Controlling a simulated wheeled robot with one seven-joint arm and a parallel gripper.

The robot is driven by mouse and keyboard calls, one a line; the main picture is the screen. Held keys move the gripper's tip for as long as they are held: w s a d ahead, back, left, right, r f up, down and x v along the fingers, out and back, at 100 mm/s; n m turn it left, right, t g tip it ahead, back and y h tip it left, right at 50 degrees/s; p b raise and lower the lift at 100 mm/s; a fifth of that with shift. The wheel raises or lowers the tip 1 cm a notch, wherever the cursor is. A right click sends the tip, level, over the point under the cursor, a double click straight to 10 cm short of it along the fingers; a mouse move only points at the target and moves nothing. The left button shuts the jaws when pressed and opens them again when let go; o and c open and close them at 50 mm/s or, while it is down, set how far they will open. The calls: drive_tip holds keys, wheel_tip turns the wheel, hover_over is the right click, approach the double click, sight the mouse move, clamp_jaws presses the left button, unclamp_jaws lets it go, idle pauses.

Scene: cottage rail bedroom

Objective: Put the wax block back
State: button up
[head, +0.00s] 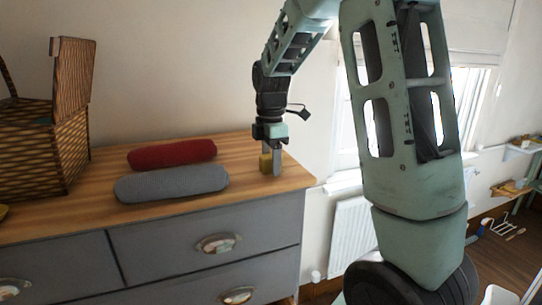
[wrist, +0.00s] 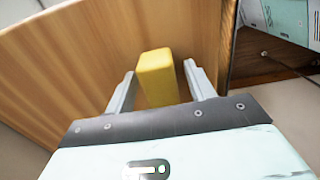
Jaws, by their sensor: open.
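A yellow wax block (wrist: 157,78) stands on the wooden top of the grey dresser, near its right end. In the wrist view it sits between the two fingers of my gripper (wrist: 160,90), with a visible gap on each side. In the head view the wax block (head: 265,163) shows just left of my gripper (head: 272,162), partly covered by a finger. My gripper points down, open, with its fingertips close to the dresser top.
A red roll (head: 172,153) and a grey roll (head: 172,183) lie left of the block on the dresser top (head: 75,207). A wicker basket (head: 35,150) with a raised lid stands at far left. A wall shelf (head: 515,188) with small items is at far right.

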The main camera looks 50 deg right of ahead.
wheel_tip(320, 180, up, 12)
drive_tip(key=b, duration=0.1)
drive_tip(key=shift+r+b, duration=0.15)
drive_tip(key=shift+b, duration=0.25)
idle(0.6)
